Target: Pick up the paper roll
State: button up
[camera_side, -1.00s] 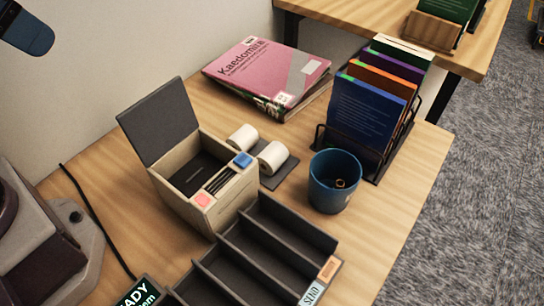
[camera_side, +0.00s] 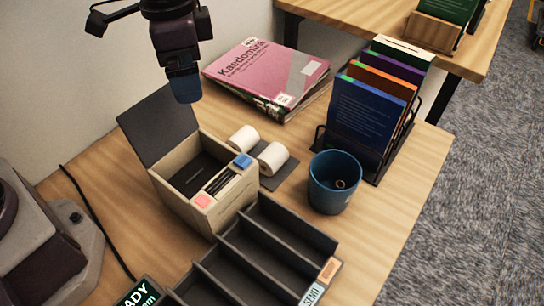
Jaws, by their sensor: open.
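Two white paper rolls lie on a dark flat pad (camera_side: 276,180) behind the box: one roll (camera_side: 243,140) farther back and one roll (camera_side: 272,157) nearer the blue cup. I cannot tell which of them the task means. My gripper (camera_side: 186,90) hangs in the air at the upper left, above the raised lid of the box and left of the rolls. It is apart from both rolls and holds nothing that I can see. Its fingers overlap in this view.
A beige box (camera_side: 222,209) with a raised dark lid (camera_side: 160,125) stands left of the rolls. A blue cup (camera_side: 334,182), a rack of books (camera_side: 368,112), a pink book (camera_side: 266,68) and a dark divided tray (camera_side: 262,252) surround them.

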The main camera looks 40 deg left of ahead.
aim_at(272, 151)
jog(key=w+d+f+m, duration=0.9)
jog(key=w+m, duration=0.1)
jog(key=shift+m, duration=0.3)
notch_tip(272, 151, down, 8)
jog(key=shift+r, duration=0.2)
jog(key=shift+s+a+f, duration=0.1)
jog(key=shift+f, duration=1.3)
jog(key=shift+s+a+f, duration=0.1)
jog(key=shift+f, duration=1.25)
jog(key=c, duration=1)
